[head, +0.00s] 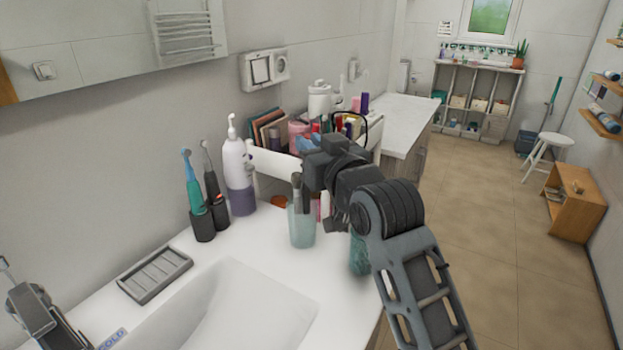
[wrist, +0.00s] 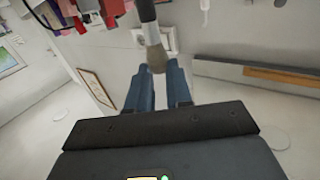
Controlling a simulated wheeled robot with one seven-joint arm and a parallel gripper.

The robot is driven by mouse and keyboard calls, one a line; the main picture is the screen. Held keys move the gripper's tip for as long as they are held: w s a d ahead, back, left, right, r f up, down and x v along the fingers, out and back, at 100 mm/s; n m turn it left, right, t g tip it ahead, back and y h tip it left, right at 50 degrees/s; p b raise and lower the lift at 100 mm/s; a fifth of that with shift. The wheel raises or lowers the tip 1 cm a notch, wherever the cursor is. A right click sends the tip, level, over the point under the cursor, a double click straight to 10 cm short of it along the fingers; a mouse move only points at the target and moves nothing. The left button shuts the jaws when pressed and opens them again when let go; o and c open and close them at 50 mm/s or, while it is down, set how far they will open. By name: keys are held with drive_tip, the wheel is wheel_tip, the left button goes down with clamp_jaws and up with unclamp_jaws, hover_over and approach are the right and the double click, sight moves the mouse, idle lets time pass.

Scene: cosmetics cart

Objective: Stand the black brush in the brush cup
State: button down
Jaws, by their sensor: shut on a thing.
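The black brush shows in the head view (head: 296,184) close to upright, its pale bristle end up beside my dark fingers. In the wrist view the brush (wrist: 152,36) has its bristles by the blue fingertips and its dark handle running off the top edge. My gripper (head: 303,190) is shut on the brush near its bristle end, just above the translucent teal brush cup (head: 302,231). The cup stands upright on the white counter. The handle runs down toward the cup; I cannot tell how far its lower end is inside. The wrist view does not show the cup.
A white pump bottle (head: 238,165) and a dark toothbrush holder (head: 203,225) stand left of the cup. A white cart (head: 272,163) with cosmetics is behind it. Another teal object (head: 358,256) is partly hidden by my arm. The basin (head: 235,315) lies in front.

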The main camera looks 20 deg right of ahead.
drive_tip(key=shift+f, duration=3.6)
drive_tip(key=shift+f, duration=0.2)
drive_tip(key=c, duration=1)
unclamp_jaws()
drive_tip(key=shift+r, duration=0.1)
drive_tip(key=shift+c, duration=0.2)
drive_tip(key=shift+r+p, duration=0.25)
drive_tip(key=shift+p, duration=0.05)
drive_tip(key=s+b, duration=0.2)
drive_tip(key=s, duration=1)
drive_tip(key=shift+d, duration=0.2)
drive_tip(key=shift+f, duration=0.15)
